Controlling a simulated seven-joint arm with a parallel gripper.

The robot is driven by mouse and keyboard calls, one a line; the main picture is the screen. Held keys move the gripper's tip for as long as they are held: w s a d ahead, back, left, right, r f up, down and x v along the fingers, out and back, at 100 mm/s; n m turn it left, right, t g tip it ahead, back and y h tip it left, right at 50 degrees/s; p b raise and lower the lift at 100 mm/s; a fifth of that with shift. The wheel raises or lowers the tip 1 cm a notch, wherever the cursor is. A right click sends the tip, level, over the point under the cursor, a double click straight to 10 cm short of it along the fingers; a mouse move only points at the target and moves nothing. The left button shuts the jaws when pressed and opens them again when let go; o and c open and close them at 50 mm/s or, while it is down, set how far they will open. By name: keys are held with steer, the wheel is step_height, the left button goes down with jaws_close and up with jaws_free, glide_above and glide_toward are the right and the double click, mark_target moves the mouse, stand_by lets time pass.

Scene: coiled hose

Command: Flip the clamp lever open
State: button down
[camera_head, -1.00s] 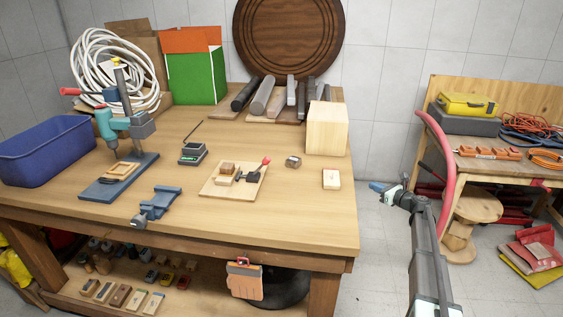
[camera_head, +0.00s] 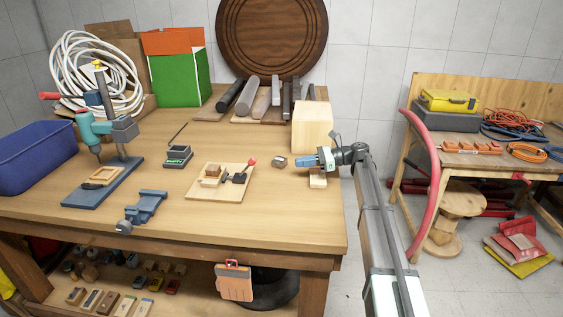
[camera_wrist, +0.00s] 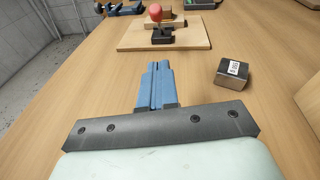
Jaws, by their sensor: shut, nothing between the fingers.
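The toggle clamp (camera_head: 240,177) is dark, with a red-knobbed lever (camera_head: 251,162), and sits on a light wooden board (camera_head: 205,191) with a small wooden block (camera_head: 211,172). The red knob also shows in the wrist view (camera_wrist: 155,12), standing above the dark clamp base. The lever appears raised at a slant in the head view. My gripper (camera_head: 300,162) has blue fingers and is over the table, right of the board and pointing left toward it. In the wrist view the fingers (camera_wrist: 157,68) are together and empty, apart from the clamp.
A small metal block (camera_wrist: 232,74) lies on the table close to my gripper, between it and the board. A tall wooden block (camera_head: 312,127) stands behind my gripper. A blue vise (camera_head: 146,206) is left of the board. The table front is clear.

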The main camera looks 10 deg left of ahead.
glide_toward(247, 167)
steer(key=shift+w+a+f, duration=0.2)
steer(key=shift+a+f, duration=0.05)
steer(key=shift+a, duration=0.3)
steer(key=shift+s+a+r, duration=0.15)
steer(key=shift+a+r, duration=0.35)
steer(key=shift+a, duration=0.3)
steer(key=shift+r, duration=0.1)
steer(key=shift+a+r+h, duration=0.2)
steer(key=shift+r+h, duration=0.1)
steer(key=shift+h, duration=0.1)
